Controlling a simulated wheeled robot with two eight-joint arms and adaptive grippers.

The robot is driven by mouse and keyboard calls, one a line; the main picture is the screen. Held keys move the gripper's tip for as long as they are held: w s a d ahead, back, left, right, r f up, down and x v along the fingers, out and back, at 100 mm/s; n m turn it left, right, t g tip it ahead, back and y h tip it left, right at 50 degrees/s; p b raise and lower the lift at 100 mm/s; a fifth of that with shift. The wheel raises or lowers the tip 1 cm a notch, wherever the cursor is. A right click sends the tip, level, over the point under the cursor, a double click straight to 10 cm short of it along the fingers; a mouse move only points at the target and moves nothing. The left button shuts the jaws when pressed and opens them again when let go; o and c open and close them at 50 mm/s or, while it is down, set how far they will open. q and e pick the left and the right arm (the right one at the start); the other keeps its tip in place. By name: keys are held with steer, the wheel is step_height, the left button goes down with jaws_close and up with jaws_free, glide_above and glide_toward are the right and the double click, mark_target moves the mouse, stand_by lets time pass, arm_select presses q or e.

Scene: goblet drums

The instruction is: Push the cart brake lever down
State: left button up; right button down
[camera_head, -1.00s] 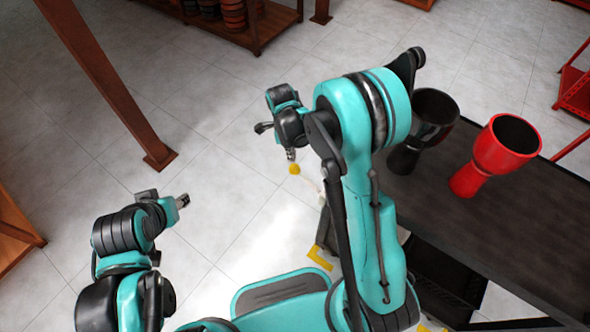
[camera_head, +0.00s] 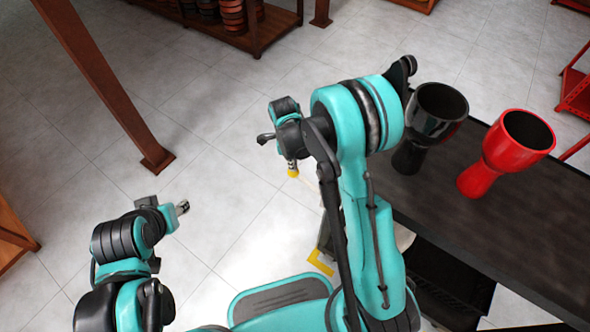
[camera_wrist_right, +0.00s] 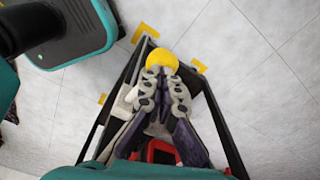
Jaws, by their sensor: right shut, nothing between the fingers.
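The brake lever shows as a round yellow knob (camera_head: 293,173), with a thin pale rod below it. The right wrist view shows the knob (camera_wrist_right: 162,59) large, just beyond my fingertips. My right gripper (camera_head: 291,164) is shut and empty, pointing down over the knob and partly covering it in the head view. In the right wrist view its fingertips (camera_wrist_right: 164,73) meet at the knob's near edge; whether they touch it I cannot tell. The cart (camera_wrist_right: 218,125) shows as a dark frame around the gripper. My left gripper (camera_head: 182,207) hangs at lower left, its finger gap unclear.
A dark table (camera_head: 480,225) on the right carries a black goblet drum (camera_head: 437,105) and a red goblet drum (camera_head: 516,135). Yellow corner marks (camera_head: 320,262) lie on the floor. A brown post (camera_head: 110,85) stands at upper left. The tiled floor between is clear.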

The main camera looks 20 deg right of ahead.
step_height(320, 180, down, 4)
steer(key=b, duration=0.3)
steer(key=shift+r, duration=0.15)
steer(key=shift+w+a+r+p, duration=0.25)
steer(key=shift+w+a, duration=0.15)
steer(key=shift+a, duration=0.25)
steer(key=shift+w+a+r+p, duration=0.1)
steer(key=shift+w+a+r, duration=0.2)
steer(key=shift+a, duration=0.3)
step_height(320, 180, up, 12)
steer(key=a, duration=0.1)
steer(key=shift+w, duration=0.35)
steer(key=shift+f, duration=0.1)
